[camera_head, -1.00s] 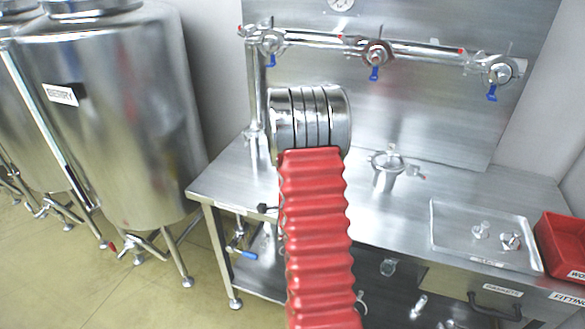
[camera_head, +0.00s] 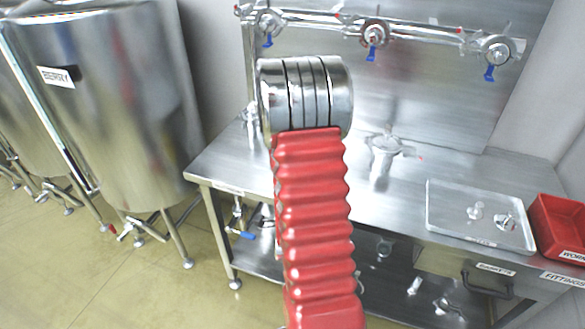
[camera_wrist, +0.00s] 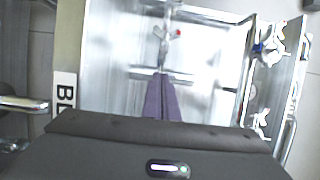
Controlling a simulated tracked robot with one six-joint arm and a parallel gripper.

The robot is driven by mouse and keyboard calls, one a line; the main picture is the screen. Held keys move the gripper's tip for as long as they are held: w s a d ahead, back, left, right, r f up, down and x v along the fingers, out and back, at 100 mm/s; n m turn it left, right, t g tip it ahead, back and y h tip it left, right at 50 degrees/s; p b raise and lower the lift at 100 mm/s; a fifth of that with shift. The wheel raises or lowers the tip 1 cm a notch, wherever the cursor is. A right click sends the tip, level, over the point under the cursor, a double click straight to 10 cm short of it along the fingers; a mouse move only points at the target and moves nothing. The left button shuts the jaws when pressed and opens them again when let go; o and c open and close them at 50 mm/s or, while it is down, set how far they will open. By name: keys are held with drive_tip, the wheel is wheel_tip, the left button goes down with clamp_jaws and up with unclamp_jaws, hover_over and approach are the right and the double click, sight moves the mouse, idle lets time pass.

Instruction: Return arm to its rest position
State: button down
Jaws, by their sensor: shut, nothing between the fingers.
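My arm rises through the middle of the head view, with a red ribbed sleeve and a shiny ringed metal joint at its top. My gripper is hidden in that view. In the wrist view, the two purple-grey fingers of my gripper (camera_wrist: 160,78) are together and empty, pointing away from the dark wrist housing.
A steel bench (camera_head: 232,168) carries an upright fitting (camera_head: 384,146), a tray (camera_head: 450,218) with small fittings and a red bin (camera_head: 560,222). A valve pipe (camera_head: 420,42) runs along the backboard. Tanks (camera_head: 110,110) stand left. Floor (camera_head: 120,285) is clear at front left.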

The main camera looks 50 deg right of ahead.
idle(0.5)
drive_tip(key=shift+w+a+r, duration=0.2)
drive_tip(key=shift+w, duration=0.2)
drive_tip(key=w+a+r+n+y, duration=0.2)
drive_tip(key=a+n+y, duration=0.1)
drive_tip(key=a+n, duration=0.3)
drive_tip(key=w+a+r+n+g+y, duration=0.1)
drive_tip(key=w+a+r+n+y, duration=0.15)
drive_tip(key=a, duration=0.45)
drive_tip(key=w+a+r+n+y, duration=0.25)
drive_tip(key=a+n+y, duration=0.2)
drive_tip(key=a, duration=0.25)
drive_tip(key=s+a+r+n+g+y, duration=0.1)
drive_tip(key=s+a+r+n+g, duration=0.1)
drive_tip(key=s+a+n, duration=0.5)
drive_tip(key=s+a+r+n+g+y, duration=0.2)
drive_tip(key=s+a+n, duration=0.5)
drive_tip(key=s, duration=0.6)
wheel_tip(320, 180, up, 2)
drive_tip(key=shift+s+a+r+g, duration=0.15)
drive_tip(key=shift+s+a+g, duration=0.25)
drive_tip(key=shift+a+g, duration=0.5)
